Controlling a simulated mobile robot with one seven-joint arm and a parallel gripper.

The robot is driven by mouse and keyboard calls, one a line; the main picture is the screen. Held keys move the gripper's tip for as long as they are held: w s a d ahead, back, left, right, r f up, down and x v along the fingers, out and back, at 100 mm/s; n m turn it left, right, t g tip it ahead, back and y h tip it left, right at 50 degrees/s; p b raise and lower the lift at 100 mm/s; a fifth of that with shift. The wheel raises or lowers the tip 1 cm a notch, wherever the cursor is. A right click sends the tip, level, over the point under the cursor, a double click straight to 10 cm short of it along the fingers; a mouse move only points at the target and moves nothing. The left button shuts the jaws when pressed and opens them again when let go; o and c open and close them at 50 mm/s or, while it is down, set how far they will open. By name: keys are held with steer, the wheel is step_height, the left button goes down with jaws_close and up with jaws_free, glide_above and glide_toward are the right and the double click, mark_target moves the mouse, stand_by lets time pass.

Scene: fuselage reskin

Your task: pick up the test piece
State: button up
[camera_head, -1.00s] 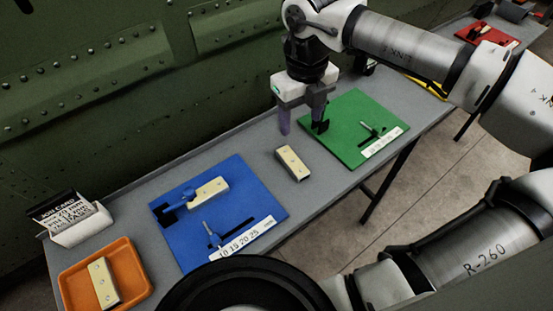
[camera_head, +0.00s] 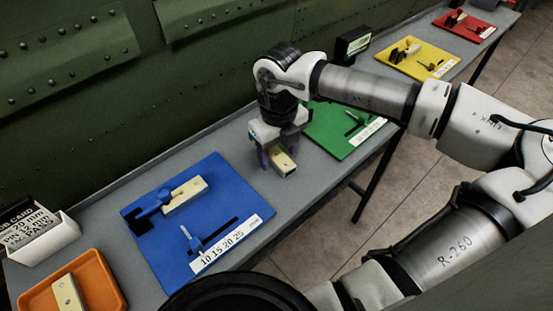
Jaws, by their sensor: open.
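A cream block with dark dots, which looks like a test piece (camera_head: 286,165), lies on the bare grey bench between the blue and green mats. My gripper (camera_head: 274,156) points down at this block, its purple fingers apart. One finger is left of the block; the other is largely hidden behind it and the gripper body. I cannot tell whether the fingers touch it. A similar cream block (camera_head: 186,194) sits at a blue clamp on the blue mat (camera_head: 160,250). Another cream block (camera_head: 67,294) lies in the orange tray (camera_head: 98,284).
A green mat (camera_head: 325,126) with a small tool lies just behind my gripper. Yellow (camera_head: 428,52) and red (camera_head: 478,20) mats lie farther along the bench (camera_head: 225,141). A job card holder (camera_head: 40,240) stands at left. The green riveted fuselage wall (camera_head: 110,110) borders the bench's back edge.

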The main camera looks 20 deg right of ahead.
steer(key=shift+f, duration=0.25)
steer(key=c, duration=1.1)
steer(key=shift+r, duration=0.15)
